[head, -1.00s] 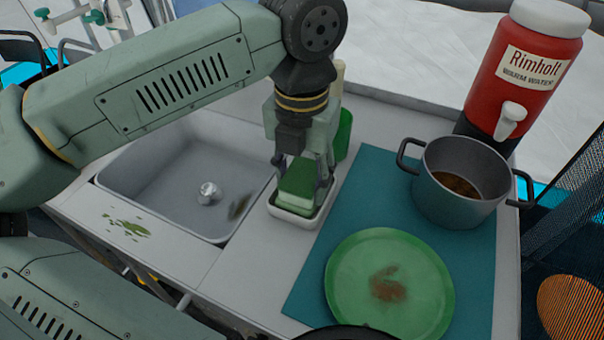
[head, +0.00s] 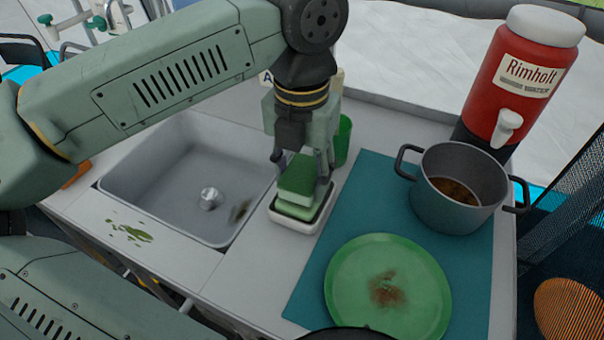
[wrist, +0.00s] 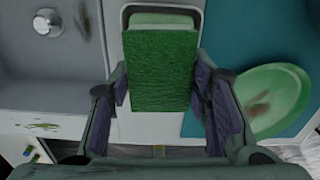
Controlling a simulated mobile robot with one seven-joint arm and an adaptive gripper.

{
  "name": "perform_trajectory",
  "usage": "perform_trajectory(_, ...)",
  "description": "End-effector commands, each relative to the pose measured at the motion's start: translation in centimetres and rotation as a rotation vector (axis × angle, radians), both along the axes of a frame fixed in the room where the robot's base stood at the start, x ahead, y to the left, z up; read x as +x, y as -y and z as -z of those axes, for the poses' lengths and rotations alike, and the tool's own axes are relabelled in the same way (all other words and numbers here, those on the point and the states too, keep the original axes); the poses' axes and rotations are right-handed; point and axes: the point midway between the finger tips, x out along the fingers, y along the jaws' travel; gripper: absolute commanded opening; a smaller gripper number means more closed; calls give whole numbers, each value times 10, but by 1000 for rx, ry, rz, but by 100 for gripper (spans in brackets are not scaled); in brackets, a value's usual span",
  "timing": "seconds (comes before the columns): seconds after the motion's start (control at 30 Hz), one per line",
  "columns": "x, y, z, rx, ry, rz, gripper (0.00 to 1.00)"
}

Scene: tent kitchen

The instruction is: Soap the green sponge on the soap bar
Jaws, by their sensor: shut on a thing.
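The green sponge (head: 299,174) has a dark green rough top and is held between the fingers of my gripper (head: 301,172). In the wrist view the sponge (wrist: 160,72) fills the space between the fingers (wrist: 160,88). The white soap dish (head: 292,226) with a dark inner rim is directly below it. A pale green bar, apparently the soap bar (wrist: 160,19), shows in the dish past the sponge's far edge in the wrist view. The sponge covers most of the bar. I cannot tell whether sponge and bar touch.
A metal sink (head: 165,180) is left of the dish. A teal mat (head: 310,275) on the right bears a stained green plate (head: 350,295) and a grey pot (head: 450,208). A green cup (head: 343,140) stands close behind my gripper. A red water dispenser (head: 515,85) stands at the back right.

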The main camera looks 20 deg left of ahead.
Motion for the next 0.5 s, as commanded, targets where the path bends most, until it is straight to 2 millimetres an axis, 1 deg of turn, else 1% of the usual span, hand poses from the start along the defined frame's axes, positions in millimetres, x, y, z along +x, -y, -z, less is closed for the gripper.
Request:
perform_trajectory(0.03, 0, 0, -7, 0, 1, 0, 23)
perform_trajectory(0.5, 0, 0, -45, 1, 1, 0, 23)
